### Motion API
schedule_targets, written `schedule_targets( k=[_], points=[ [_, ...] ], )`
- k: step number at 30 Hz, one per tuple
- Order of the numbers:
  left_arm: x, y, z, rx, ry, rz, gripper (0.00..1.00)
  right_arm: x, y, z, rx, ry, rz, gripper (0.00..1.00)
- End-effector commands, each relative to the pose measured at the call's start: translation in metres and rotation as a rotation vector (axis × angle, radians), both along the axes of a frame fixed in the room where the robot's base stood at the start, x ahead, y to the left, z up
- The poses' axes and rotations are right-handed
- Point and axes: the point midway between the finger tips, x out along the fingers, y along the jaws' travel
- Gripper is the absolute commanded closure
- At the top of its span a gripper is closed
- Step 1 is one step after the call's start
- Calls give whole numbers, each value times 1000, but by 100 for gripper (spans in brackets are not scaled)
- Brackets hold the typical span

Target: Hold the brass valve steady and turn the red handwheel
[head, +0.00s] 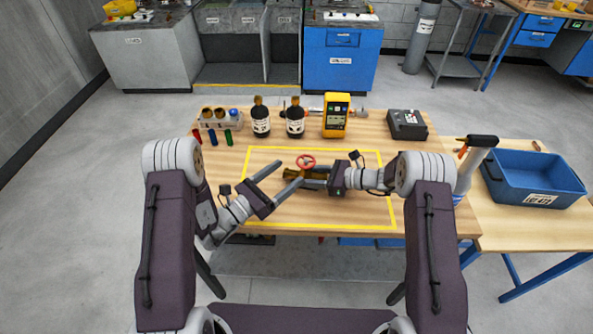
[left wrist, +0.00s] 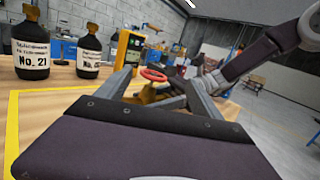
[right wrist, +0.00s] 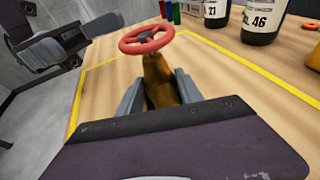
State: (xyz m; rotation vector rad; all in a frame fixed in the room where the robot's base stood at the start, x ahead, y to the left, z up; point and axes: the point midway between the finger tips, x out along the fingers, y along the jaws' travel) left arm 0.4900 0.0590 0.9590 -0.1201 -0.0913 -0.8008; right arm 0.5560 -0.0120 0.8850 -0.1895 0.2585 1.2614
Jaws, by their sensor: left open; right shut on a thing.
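The brass valve (head: 292,173) lies on the wooden table inside the yellow outline, with the red handwheel (head: 306,162) on top of it. My right gripper (head: 306,179) is shut on the valve body, which shows between its fingers in the right wrist view (right wrist: 160,88). The handwheel (right wrist: 146,40) stands clear above those fingers. My left gripper (head: 286,178) is open and empty, left of the valve, its fingers pointing toward it. In the left wrist view the handwheel (left wrist: 152,74) shows beyond and between the open fingers. Part of the valve is hidden by the fingers.
Two dark labelled bottles (head: 261,120), a yellow device (head: 336,118) and a rack (head: 221,118) stand behind the yellow outline (head: 345,225). A dark box (head: 407,124) is at the back right. A blue bin (head: 535,180) stands on the right table.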

Motion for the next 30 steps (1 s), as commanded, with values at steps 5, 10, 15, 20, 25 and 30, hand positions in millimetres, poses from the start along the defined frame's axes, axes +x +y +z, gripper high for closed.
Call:
schedule_targets(
  k=[5,10,15,20,25,30],
  points=[
    [20,21,3,31,-25,-234,24,1,0,1,2,-2,-1,80],
    [25,42,-8,124,-1,-351,24,0,0,1,1,-1,-1,80],
    [25,47,-12,151,11,-375,24,0,0,1,1,-1,-1,80],
    [31,31,-11,150,9,-379,24,0,0,1,1,-1,0,80],
    [46,-8,-11,149,10,-381,24,0,0,1,1,-1,0,80],
    [60,-42,-11,149,9,-379,24,0,0,1,1,-1,-1,80]
  ],
)
